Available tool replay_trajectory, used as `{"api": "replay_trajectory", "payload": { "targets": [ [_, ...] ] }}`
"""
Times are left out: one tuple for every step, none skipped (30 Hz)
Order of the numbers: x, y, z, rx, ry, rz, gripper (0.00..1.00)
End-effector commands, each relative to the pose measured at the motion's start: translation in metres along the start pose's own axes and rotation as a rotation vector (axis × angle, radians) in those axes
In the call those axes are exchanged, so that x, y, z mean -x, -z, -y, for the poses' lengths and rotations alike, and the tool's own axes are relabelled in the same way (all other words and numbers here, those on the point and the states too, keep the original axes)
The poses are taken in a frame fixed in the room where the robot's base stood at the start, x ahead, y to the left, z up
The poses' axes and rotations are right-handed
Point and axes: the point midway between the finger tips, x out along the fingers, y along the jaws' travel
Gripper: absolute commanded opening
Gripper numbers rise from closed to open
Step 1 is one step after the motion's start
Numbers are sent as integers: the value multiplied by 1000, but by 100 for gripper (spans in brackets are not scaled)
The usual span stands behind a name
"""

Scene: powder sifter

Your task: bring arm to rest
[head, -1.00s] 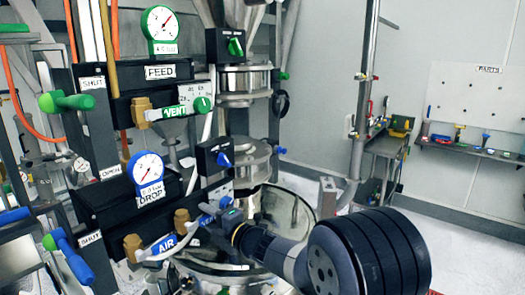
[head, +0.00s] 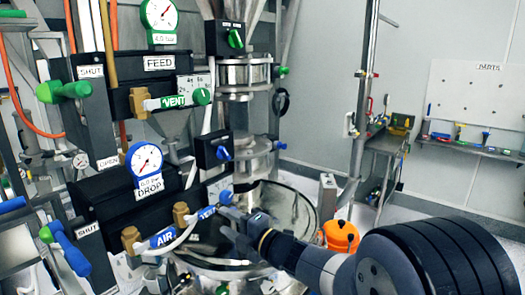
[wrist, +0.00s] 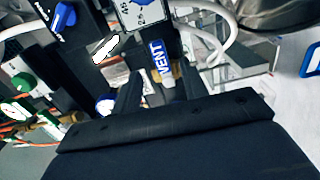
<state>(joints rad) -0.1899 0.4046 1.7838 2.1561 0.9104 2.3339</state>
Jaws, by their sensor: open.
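My gripper (head: 238,216) is at the left end of my dark arm in the head view, close to the blue-labelled vent handle (head: 207,212) of the lower DROP station. In the wrist view, my two dark fingers (wrist: 158,92) are apart with nothing seen held between them. The blue VENT label (wrist: 157,58) shows beyond the fingertips. I cannot tell whether a finger touches the handle. The fingers are too small and dark to make out in the head view.
The DROP box (head: 112,193) and FEED box (head: 150,82) with valve handles stand left. The steel sifter column (head: 245,75) rises behind my gripper. An orange container (head: 341,236) stands behind my arm. A parts shelf (head: 470,149) is far right.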

Motion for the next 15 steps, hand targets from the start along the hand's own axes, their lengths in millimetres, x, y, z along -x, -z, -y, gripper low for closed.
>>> {"api": "replay_trajectory", "payload": {
  "targets": [
    [-11, 1, -2, -2, 3, -4, 42],
    [-17, 1, -2, -1, 2, -4, 42],
    [-25, 1, -2, -1, 2, -4, 42],
    [-31, 1, -2, 0, 2, -4, 42],
    [-36, 1, -2, -1, 3, -3, 42],
    [-44, 1, -2, -1, 1, -3, 42],
    [-50, 1, -2, -1, 2, -3, 42],
    [-55, 1, -3, 0, 1, -3, 42],
    [-62, 1, -2, 0, 2, -2, 42],
    [-67, 1, -2, 0, 1, -2, 42],
    [-72, 1, -2, 0, 2, -3, 42],
    [-78, 1, -2, 0, 1, -3, 42],
    [-81, 1, -1, 11, 0, -2, 42],
    [-79, 0, -1, 48, -2, 0, 42],
    [-78, 0, -3, 84, -2, 1, 42]
  ]
}}
